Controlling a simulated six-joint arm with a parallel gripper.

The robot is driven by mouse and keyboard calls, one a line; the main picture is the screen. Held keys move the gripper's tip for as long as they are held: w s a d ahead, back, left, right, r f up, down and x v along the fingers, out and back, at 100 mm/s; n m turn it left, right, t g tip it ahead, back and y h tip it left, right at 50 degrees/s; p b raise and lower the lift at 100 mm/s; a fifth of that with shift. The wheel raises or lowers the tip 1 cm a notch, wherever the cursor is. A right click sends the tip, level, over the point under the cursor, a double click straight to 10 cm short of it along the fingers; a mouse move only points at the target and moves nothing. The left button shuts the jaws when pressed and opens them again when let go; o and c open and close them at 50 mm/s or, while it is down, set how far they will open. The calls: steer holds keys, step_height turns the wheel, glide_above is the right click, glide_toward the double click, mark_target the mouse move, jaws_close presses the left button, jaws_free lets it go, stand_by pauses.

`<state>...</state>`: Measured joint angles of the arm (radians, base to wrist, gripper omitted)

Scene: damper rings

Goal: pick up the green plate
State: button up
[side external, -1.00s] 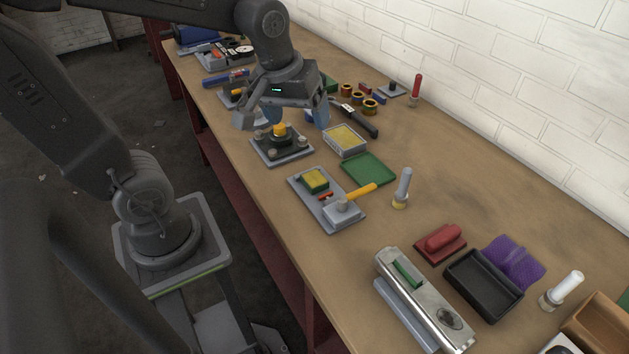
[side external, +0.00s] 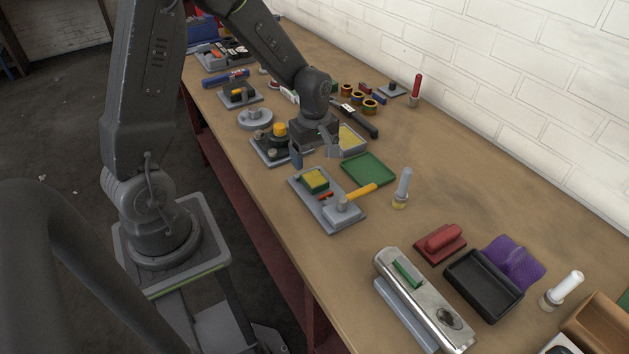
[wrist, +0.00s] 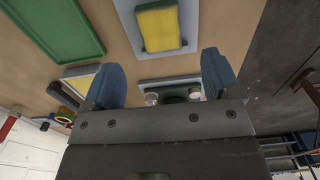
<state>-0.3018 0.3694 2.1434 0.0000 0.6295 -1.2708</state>
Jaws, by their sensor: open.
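The green plate (side external: 367,169) is a flat rectangle with a raised rim. It lies empty on the bench, right of my gripper in the side view. It also shows at the upper left of the wrist view (wrist: 55,30). My gripper (side external: 316,156) is open and empty, with its blue fingers pointing down. In the wrist view the gap between the fingers (wrist: 162,78) holds nothing, and the plate lies outside the left finger.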

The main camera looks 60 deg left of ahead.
mark_target(315, 178)
steer(key=shift+d+f, duration=0.15)
steer(key=shift+f, duration=3.25)
steer(key=shift+c, duration=0.4)
steer(key=c, duration=1.2)
